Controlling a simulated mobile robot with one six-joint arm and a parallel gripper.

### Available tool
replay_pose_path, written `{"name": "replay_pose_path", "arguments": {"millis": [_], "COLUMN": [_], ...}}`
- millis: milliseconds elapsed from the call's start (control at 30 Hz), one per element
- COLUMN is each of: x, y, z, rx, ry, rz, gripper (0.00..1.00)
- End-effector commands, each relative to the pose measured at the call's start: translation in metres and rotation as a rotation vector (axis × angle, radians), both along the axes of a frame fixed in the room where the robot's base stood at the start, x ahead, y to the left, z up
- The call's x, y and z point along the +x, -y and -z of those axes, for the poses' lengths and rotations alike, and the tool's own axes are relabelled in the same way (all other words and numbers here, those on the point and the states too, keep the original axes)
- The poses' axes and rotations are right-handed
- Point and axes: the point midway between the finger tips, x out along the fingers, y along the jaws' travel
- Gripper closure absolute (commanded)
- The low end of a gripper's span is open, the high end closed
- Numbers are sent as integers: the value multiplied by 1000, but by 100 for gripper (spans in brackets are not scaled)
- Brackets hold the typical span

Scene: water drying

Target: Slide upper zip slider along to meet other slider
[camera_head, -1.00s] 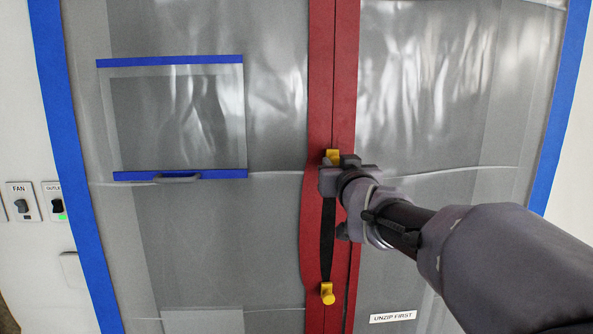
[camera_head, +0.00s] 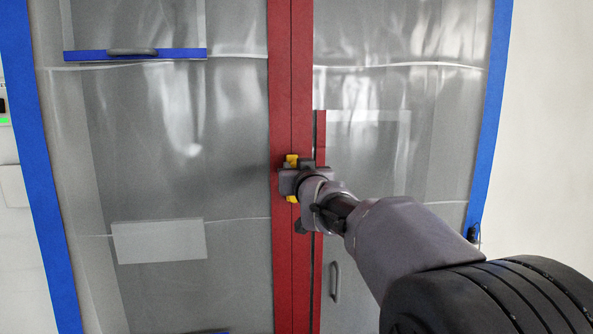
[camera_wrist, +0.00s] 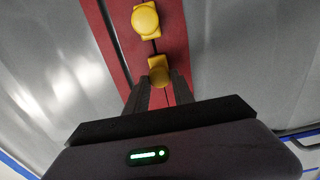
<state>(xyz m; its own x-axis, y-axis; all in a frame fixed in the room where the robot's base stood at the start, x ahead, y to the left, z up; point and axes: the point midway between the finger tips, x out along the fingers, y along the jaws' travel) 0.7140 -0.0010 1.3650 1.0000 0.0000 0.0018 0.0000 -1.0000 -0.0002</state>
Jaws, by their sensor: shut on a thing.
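My gripper (camera_head: 289,180) is at the red zip band (camera_head: 281,258) of the plastic sheet door. It is shut on the upper yellow slider (camera_head: 291,159), which shows just above the jaws. The lower yellow slider (camera_head: 291,199) shows just below them, partly hidden by my gripper. In the wrist view, the held slider (camera_wrist: 159,68) sits between my two dark fingers (camera_wrist: 159,88). The other slider (camera_wrist: 145,20), with its round knob, is close by on the band. A short strip of red with a dark seam shows between the two, so they look slightly apart.
Clear plastic sheeting (camera_head: 180,120) framed in blue tape lies on both sides of the band. A flap with a blue strip and handle (camera_head: 133,53) is at upper left. A pale panel (camera_head: 160,241) is at lower left. A dark handle (camera_head: 334,282) shows right of the band.

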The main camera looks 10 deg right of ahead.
Motion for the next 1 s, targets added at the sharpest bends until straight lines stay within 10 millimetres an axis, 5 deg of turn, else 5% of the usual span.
{"name": "replay_pose_path", "arguments": {"millis": [200,667,700,800,1000], "x": [0,0,0,0,0], "y": [0,0,0,0,0], "z": [25,27,27,27,27], "rx": [0,0,0,0,0], "ry": [-1,-1,-1,-1,-1], "rz": [0,0,0,0,0], "gripper": [100,100,66,48,48]}}
